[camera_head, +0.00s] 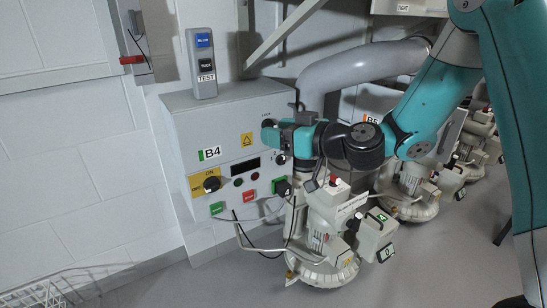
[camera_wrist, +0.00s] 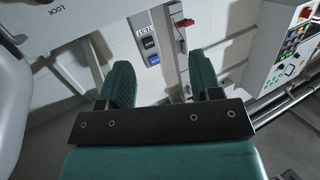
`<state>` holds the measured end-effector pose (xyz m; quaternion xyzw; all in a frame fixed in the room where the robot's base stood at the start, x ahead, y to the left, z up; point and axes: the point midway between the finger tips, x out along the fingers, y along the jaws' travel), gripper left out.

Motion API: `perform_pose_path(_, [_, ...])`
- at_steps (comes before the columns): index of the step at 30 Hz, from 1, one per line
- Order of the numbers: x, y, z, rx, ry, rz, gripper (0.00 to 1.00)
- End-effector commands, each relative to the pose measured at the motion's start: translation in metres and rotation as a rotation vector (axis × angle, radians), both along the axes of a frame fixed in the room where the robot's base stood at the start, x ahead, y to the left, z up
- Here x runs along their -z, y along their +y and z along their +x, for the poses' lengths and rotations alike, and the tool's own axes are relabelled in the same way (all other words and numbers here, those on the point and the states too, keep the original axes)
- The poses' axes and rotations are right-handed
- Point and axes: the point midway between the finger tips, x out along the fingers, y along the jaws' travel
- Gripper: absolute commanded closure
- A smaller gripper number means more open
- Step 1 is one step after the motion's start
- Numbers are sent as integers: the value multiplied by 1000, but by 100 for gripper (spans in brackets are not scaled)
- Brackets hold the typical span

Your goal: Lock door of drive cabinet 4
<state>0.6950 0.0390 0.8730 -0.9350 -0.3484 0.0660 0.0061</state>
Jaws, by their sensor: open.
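Drive cabinet 4 is the light grey wall box labelled B4 (camera_head: 222,128). Its front looks closed; whether it is locked cannot be told. My gripper (camera_head: 268,137) is at the upper right of its front, partly hiding that side. In the wrist view my gripper (camera_wrist: 161,82) is open, with nothing between its two teal fingers. In that view, a panel with the word LOCK (camera_wrist: 67,14) shows at the upper left, outside the fingers. A dark round part (camera_wrist: 42,1) beside the word is cut off by the top edge. Contact with the cabinet cannot be told.
The cabinet front has a black rotary switch (camera_head: 211,184) on a yellow plate and a green-and-black knob (camera_head: 283,187). A TEST button box (camera_head: 202,62) stands above. A blower (camera_head: 325,235) stands close below my arm. A wire basket (camera_head: 38,287) lies lower left.

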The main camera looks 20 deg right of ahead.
Motion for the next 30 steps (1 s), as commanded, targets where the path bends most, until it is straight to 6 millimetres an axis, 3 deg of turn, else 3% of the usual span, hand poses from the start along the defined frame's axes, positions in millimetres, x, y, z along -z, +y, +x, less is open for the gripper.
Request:
perform_pose_path(1, [42,-23,17,93,-32,16,42])
perform_pose_path(3, [65,-50,34,211,-80,22,42])
perform_pose_path(6, [88,-80,47,335,-115,18,42])
perform_pose_path(9, [96,-95,53,397,-130,12,42])
perform_pose_path(17, [87,-88,82,408,-135,8,42])
perform_pose_path(30, [92,-58,174,404,-139,6,42])
